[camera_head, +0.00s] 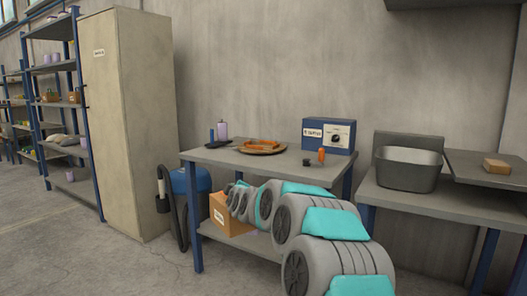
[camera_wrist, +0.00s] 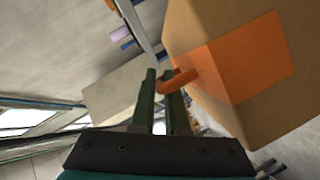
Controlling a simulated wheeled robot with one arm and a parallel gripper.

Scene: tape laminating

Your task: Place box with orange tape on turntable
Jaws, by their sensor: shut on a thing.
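A cardboard box (camera_wrist: 250,60) with a broad orange tape patch fills the upper right of the wrist view. An orange loop-like piece (camera_wrist: 180,78) sticks out from it. My gripper (camera_wrist: 165,80) is shut on this orange piece. In the head view a box (camera_head: 232,220) with a pale label shows by the end of my arm, below tabletop height, partly hidden by the arm; its tape does not show there. The turntable (camera_head: 268,153), a round brown disc, lies on the grey table. An orange object (camera_head: 260,143) rests on the disc.
A metal basin (camera_head: 408,168) is on the right bench. A cabinet (camera_head: 130,110) stands left.

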